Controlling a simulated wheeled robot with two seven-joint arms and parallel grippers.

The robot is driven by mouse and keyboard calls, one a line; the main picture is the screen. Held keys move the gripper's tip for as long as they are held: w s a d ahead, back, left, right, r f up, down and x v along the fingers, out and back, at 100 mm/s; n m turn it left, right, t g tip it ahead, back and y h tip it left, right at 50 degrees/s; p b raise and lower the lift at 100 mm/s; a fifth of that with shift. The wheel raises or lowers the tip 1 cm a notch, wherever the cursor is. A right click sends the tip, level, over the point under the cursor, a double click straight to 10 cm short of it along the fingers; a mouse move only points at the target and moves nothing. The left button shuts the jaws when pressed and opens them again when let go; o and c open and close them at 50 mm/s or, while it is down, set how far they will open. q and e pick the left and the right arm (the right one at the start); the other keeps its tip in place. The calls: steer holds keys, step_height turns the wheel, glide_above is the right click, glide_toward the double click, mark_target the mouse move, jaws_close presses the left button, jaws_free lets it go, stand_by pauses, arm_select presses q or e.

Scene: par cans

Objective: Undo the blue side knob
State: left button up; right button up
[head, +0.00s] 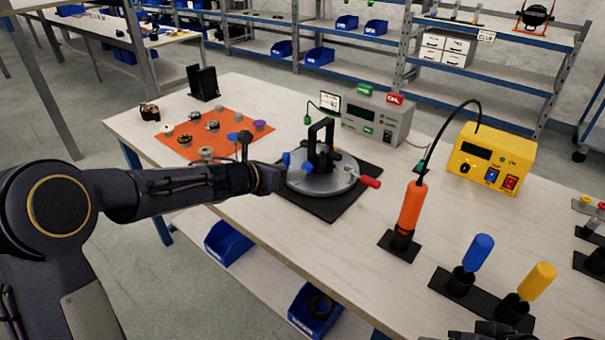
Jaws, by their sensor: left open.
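A dark fixture (321,143) with an upright black frame stands on a round metal plate (325,184), over a black mat (330,208). A small blue knob (286,160) shows at its left side, and another blue part (307,168) sits just right of it. A red handle (370,182) sticks out at the plate's right. My left gripper (281,178) is open at the plate's left edge, close to the blue knob. Its fingers are small and dark, so I cannot tell whether they touch the knob. My right gripper is not clearly seen.
An orange mat (228,141) with several small parts lies to the left. A grey meter (377,120) and yellow power unit (490,158) stand behind and right. An orange-handled tool (412,208) and blue (478,250) and yellow (538,281) handled tools stand upright in front right.

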mark_target(305, 168)
arm_select(q)
steer(key=x, duration=0.6)
steer(key=shift+w, duration=0.1)
steer(key=shift+a, duration=0.1)
steer(key=shift+c, duration=0.2)
